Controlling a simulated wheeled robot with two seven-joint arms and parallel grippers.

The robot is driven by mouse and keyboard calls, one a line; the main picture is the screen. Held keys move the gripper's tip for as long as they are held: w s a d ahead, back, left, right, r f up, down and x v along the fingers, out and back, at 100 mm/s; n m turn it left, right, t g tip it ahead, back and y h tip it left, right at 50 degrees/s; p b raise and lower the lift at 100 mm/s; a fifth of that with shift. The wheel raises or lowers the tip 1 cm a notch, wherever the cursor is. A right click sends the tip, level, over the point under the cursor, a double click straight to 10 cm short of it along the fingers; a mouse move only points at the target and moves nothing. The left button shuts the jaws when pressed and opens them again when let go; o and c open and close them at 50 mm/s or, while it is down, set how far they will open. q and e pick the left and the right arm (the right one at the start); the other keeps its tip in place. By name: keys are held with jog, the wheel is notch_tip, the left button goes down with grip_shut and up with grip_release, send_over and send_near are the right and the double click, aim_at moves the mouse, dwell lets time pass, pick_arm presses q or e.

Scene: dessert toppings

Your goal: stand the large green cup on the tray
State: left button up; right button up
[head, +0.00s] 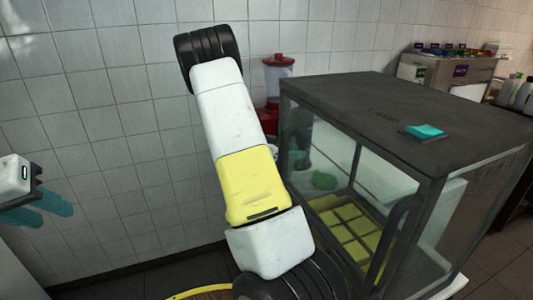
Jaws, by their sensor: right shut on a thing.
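My left gripper (42,213) is at the left edge, with a white body and two teal fingers. Its fingertips are apart and nothing shows between them. My right arm, white and yellow with black joints, crosses the middle of the view, and its gripper is out of view. I cannot pick out a large green cup for certain. A blurred green shape (323,181) shows through the glass of the case. No tray can be identified with certainty; a yellow gridded piece (345,228) lies in the bottom of the case.
A dark-topped glass case (350,95) fills the right, with a small teal item (425,131) on top. A red-lidded dispenser (278,72) stands behind my arm. A box of colourful items (450,70) and bottles stand at the back right. A yellow-rimmed round thing (190,295) shows at the bottom.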

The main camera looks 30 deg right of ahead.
jog(key=shift+d+f, duration=0.15)
jog(key=shift+f, duration=1.6)
jog(key=shift+f, duration=0.15)
